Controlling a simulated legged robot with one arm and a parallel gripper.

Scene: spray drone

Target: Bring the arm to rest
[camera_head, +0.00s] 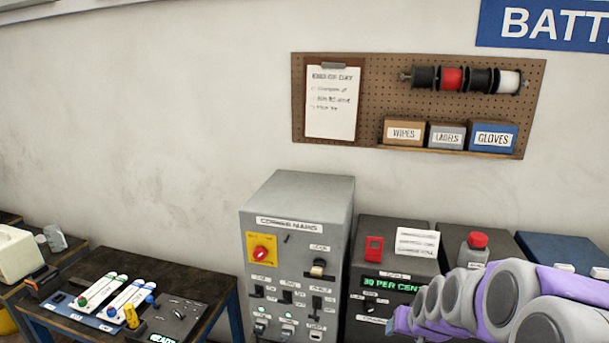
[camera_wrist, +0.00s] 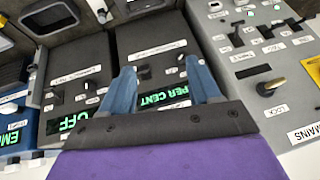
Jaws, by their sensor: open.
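My arm, purple and grey, reaches in from the lower right in the head view. My gripper shows in the wrist view (camera_wrist: 160,88), with two blue fingers set apart and nothing between them. Its fingers point toward a dark charger unit (camera_wrist: 150,35) with a green lit display reading "PER CENT". In the head view the same unit (camera_head: 395,235) shows a display reading "30 PER CENT", partly hidden by my arm. I cannot tell whether the fingertips touch the unit.
A grey mains cabinet (camera_head: 297,195) with switches and a red knob stands left of the charger. A second dark unit (camera_head: 478,236) and a blue box (camera_head: 560,247) stand to the right. A dark table (camera_head: 130,270) with control panels is at left. A pegboard (camera_head: 420,75) hangs above.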

